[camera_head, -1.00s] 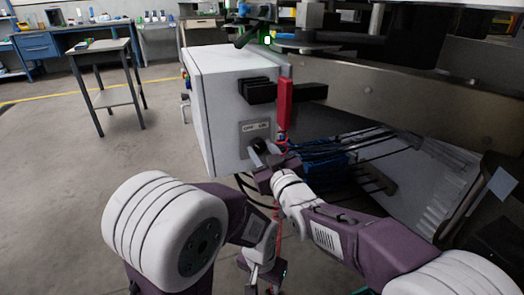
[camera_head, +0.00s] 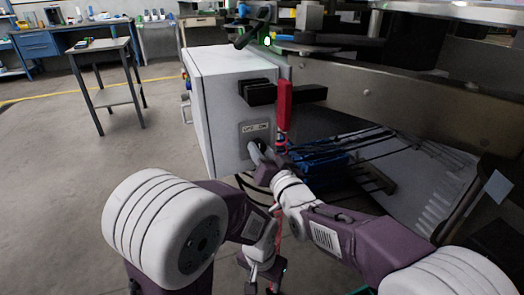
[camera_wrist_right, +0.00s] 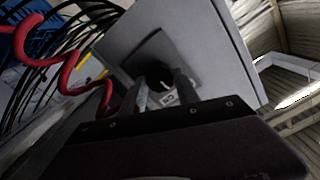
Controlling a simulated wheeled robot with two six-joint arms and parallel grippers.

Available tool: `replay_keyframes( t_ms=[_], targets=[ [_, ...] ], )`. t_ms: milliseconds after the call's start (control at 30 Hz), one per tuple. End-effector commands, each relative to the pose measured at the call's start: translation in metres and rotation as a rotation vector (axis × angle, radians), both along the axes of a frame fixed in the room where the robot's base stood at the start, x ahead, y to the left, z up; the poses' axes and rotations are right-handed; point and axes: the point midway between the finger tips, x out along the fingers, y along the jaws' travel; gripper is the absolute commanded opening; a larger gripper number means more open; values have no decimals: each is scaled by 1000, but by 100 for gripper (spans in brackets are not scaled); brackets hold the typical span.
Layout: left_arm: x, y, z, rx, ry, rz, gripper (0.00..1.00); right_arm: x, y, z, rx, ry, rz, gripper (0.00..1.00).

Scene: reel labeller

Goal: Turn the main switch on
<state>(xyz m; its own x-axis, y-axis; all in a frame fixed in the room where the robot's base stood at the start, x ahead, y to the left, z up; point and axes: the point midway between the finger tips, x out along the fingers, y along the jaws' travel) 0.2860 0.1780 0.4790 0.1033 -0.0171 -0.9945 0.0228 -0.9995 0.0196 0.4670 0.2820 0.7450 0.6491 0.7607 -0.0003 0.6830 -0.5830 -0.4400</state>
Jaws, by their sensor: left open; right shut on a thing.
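The grey switch cabinet (camera_head: 228,105) stands in the middle of the head view. Its front carries a switch plate (camera_head: 254,127) with a small label, whose words are too small to read surely. The black main switch knob (camera_wrist_right: 158,74) sits on a dark square plate in the right wrist view. My right gripper (camera_wrist_right: 163,86) is shut on the knob, one finger on each side. In the head view my right gripper (camera_head: 262,156) largely hides the knob. My left gripper (camera_head: 262,270) is open and empty, low in front of the cabinet.
A red handle (camera_head: 284,104) and a black block (camera_head: 260,92) are on the cabinet above the switch. Dark cables (camera_head: 335,148) run just right of my right gripper. A red coiled cord (camera_wrist_right: 72,70) is near it in the wrist view.

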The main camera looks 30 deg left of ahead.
Motion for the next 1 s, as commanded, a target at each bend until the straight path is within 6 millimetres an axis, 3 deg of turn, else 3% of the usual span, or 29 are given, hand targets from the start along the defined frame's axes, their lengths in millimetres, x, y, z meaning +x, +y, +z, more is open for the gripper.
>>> replay_keyframes(
  t_ms=[600, 1000],
  targets=[
    [0, 0, 8, 0, 0, 0, 53, 1, -1, 0, 371, 437, -1, 0],
    [0, 0, 11, 0, 0, 0, 53, 1, -1, -1, 544, 638, -1, 0]
  ],
)
